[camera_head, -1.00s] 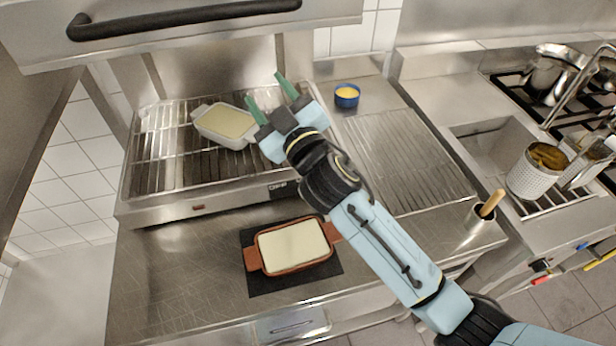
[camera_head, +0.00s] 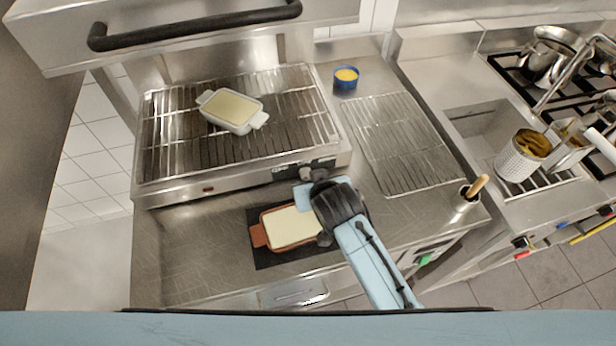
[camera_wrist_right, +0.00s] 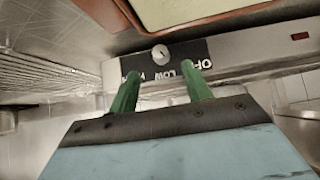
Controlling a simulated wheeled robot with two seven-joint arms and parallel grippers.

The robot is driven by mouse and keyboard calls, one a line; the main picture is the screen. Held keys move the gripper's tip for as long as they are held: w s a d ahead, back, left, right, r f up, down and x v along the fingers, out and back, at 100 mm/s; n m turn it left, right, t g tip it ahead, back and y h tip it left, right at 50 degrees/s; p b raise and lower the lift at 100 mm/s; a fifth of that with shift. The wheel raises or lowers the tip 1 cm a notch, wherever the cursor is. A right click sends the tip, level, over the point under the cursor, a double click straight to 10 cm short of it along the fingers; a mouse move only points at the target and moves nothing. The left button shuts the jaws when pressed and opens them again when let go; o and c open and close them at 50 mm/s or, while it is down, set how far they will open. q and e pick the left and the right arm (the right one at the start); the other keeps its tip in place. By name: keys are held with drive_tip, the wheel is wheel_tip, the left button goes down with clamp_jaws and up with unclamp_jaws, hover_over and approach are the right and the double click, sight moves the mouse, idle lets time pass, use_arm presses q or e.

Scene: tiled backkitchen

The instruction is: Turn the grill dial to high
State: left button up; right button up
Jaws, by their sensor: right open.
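The grill (camera_head: 170,188) stands on the steel counter, with a black panel on its front face. On the panel is a small pale dial (camera_wrist_right: 160,53), also seen in the head view (camera_head: 306,174). The panel letters read OFF and LOW, with a further label partly covered by a finger. The dial's setting is too small to tell. My right gripper (camera_wrist_right: 160,70) is open, its two green fingers pointing at the panel, one on each side of the dial in the picture. I cannot tell whether they touch it. The head view hides the fingertips. My left gripper is not in view.
An orange-brown dish (camera_head: 258,236) on a dark mat (camera_head: 262,258) lies just in front of the grill, close beside my right gripper. A white dish (camera_head: 232,110) sits on the grill rack. A blue bowl (camera_head: 345,82) and a wire rack (camera_head: 400,145) are to the right.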

sight(307, 178)
drive_tip(key=b+x, duration=0.1)
drive_tip(key=x, duration=0.6)
drive_tip(key=shift+w, duration=0.2)
drive_tip(key=c, duration=1)
